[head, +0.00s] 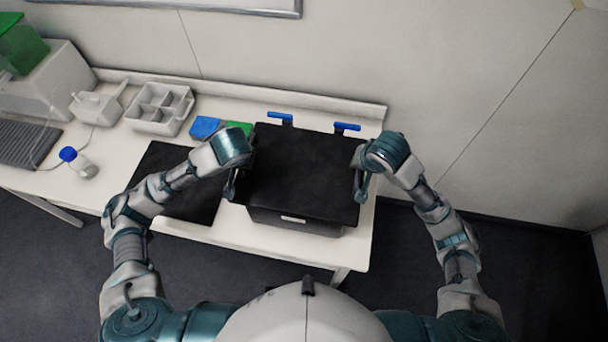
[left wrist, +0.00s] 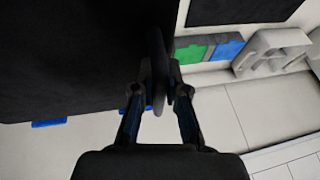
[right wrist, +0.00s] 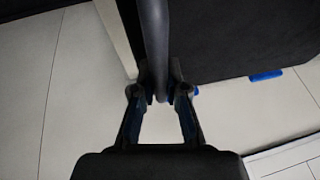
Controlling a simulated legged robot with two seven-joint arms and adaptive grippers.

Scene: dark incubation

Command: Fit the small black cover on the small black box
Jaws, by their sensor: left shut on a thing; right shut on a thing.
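The small black cover (head: 305,170) lies flat over the small black box (head: 320,226), whose front with a white label shows below the cover's near edge. I cannot tell whether the cover touches the box all round or hangs slightly above it. My left gripper (head: 232,188) is at the cover's left side, shut on a dark handle, also seen in the left wrist view (left wrist: 160,97). My right gripper (head: 361,190) is at the right side, shut on a dark curved handle, clear in the right wrist view (right wrist: 160,92). Most of the box is hidden under the cover.
Two blue tabs (head: 347,127) stick out behind the box. A flat black panel (head: 165,165) lies on the white table left of it. The wall is behind.

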